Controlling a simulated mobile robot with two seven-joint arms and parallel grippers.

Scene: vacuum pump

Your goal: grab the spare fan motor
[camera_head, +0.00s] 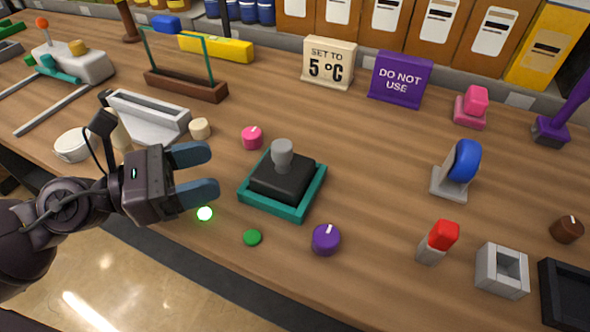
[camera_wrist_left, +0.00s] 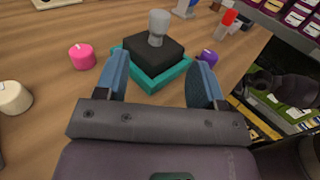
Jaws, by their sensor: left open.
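No label marks the spare fan motor. A black block with a grey knob on top (camera_head: 282,160) sits in a teal square tray (camera_head: 260,203) near the table's middle. It also shows in the left wrist view (camera_wrist_left: 152,45), straight ahead between the fingertips. My left gripper (camera_head: 213,171) is open and empty, its blue fingers pointing at the block from the left, a short gap away. A blue disc on a grey stand (camera_head: 462,163) is farther right. My right gripper cannot be made out; a dark shape is at the right of the left wrist view.
A purple "DO NOT USE" sign (camera_head: 399,78) and a "SET TO 5 °C" sign (camera_head: 329,63) stand behind. Bare wood lies right of the tray.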

